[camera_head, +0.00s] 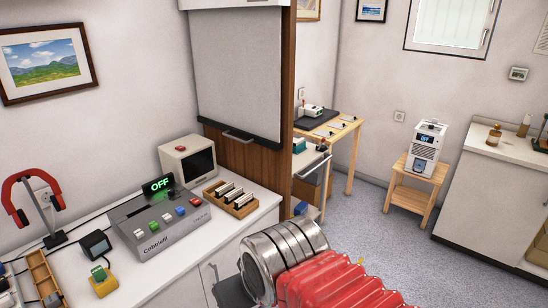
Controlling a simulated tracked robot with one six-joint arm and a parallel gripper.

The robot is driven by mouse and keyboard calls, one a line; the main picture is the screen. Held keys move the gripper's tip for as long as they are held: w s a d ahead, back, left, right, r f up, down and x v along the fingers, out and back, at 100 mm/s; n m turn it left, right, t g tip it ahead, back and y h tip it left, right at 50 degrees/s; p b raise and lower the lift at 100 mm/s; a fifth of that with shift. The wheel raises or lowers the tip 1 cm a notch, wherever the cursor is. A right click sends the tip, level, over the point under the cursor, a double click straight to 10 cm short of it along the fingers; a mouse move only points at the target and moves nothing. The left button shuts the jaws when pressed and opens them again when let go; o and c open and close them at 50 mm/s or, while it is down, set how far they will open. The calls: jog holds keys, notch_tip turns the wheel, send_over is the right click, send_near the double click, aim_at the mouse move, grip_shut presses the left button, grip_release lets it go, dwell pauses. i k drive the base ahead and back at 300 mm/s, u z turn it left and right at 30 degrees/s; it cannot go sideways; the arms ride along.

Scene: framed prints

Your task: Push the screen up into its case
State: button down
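The screen (235,75) is a grey sheet pulled down in front of a wooden panel at the upper middle. A dark bar runs along its bottom edge, with a handle (240,135) at its middle. Its white case (235,3) is at the top edge, only partly in view. My arm, with red ribbed sleeve and metal bands, is at the bottom middle, below and apart from the screen. The fingers of my gripper do not show, and nothing is seen touching the handle.
A white counter (150,285) at the left holds a button console (165,228), a small monitor (188,160) and a red headset (35,195). A wooden table (340,130) stands behind the panel. A wooden stool (415,185) with a white device stands right. Grey floor lies open between.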

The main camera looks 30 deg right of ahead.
aim_at(236, 53)
jog(key=z, duration=0.1)
jog(key=i, duration=1)
jog(key=u, duration=0.1)
